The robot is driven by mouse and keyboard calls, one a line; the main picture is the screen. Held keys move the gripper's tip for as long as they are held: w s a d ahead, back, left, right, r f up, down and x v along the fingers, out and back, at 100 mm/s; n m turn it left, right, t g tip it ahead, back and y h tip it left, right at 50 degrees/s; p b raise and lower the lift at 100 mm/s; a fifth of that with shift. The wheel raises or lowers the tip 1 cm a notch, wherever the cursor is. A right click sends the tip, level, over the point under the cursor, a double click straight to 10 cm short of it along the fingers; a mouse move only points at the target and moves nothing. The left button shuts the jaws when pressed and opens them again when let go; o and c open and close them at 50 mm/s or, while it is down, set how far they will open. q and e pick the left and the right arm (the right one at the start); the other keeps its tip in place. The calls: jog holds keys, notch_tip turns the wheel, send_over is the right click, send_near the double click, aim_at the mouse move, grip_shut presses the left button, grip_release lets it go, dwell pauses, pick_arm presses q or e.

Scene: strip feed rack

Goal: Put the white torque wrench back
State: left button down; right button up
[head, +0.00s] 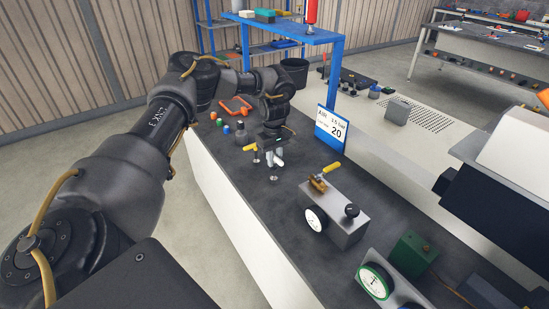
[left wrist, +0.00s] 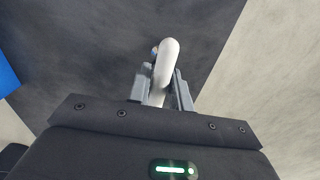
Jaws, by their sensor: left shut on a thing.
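The white torque wrench (left wrist: 168,62) is between the two fingers of my left gripper (left wrist: 161,88) in the left wrist view; its rounded white end sticks out past the fingertips. In the head view my left gripper (head: 272,145) is low over the dark bench, with a white part of the wrench (head: 279,158) showing beneath it. Yellow-handled tools (head: 251,147) are close beside it, and the gripper partly hides this group. I cannot tell whether the wrench touches its stand. My right gripper is not in view.
A blue-white sign (head: 331,129) stands at the bench's right edge. Small coloured pieces (head: 225,128) and an orange frame (head: 237,105) lie behind the gripper.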

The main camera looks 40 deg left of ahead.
pick_arm(q)
jog(key=shift+w+a+f, duration=0.1)
jog(key=shift+f, duration=0.3)
jog(key=c, duration=1.3)
grip_release()
jog(key=shift+f, duration=0.15)
jog(key=shift+o, duration=0.2)
jog(key=shift+r, duration=0.65)
notch_tip(320, 180, up, 11)
jog(key=shift+b, duration=0.45)
